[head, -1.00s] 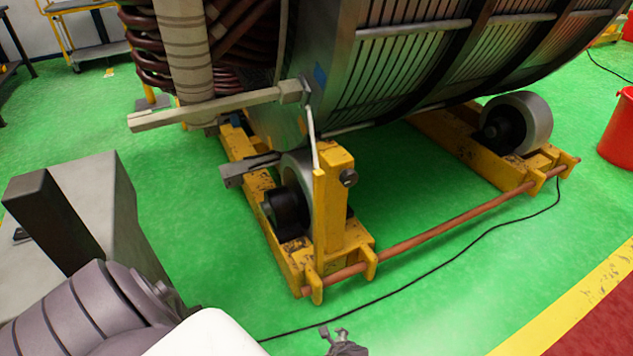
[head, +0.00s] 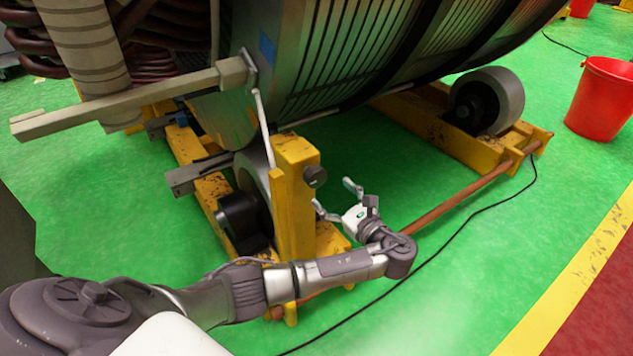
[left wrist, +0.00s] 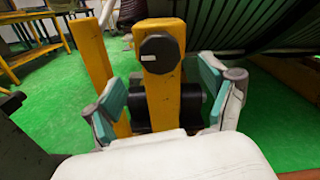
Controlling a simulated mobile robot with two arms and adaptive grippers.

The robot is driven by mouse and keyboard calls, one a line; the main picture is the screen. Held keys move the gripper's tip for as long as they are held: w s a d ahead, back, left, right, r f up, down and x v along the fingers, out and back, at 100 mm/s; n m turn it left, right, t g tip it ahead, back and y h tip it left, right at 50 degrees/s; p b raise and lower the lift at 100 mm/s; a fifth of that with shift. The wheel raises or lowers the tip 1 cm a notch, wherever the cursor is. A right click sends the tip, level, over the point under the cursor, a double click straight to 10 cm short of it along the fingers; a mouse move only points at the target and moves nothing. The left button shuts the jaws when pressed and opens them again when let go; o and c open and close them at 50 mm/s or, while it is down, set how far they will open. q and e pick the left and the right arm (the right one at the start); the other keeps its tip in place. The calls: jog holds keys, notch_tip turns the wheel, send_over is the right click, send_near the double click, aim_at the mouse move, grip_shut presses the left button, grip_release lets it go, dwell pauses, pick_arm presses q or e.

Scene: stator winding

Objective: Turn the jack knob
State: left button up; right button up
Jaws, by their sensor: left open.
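The jack knob is a dark round knob (head: 315,176) on the right face of the yellow upright post (head: 294,205). In the left wrist view the knob (left wrist: 159,54) faces me near the top of the post, with a small white mark on it. My left gripper (head: 336,198) is open and empty, a little right of and below the knob in the head view. In the left wrist view its two teal-padded fingers (left wrist: 168,95) stand apart on either side of the post, lower than the knob. They do not touch the knob. My right gripper is not in view.
The large stator (head: 330,60) rests above the yellow roller stand. A roller (head: 486,100) stands at the back right. A copper-coloured rod (head: 470,195) and a black cable (head: 440,262) run along the front. A red bucket (head: 602,98) stands at right on open green floor.

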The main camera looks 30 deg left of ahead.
aim_at(319, 181)
pick_arm(q)
jog(key=b+x, duration=0.1)
jog(key=x, duration=0.6)
jog(key=c, duration=1.2)
jog(key=shift+o, duration=0.2)
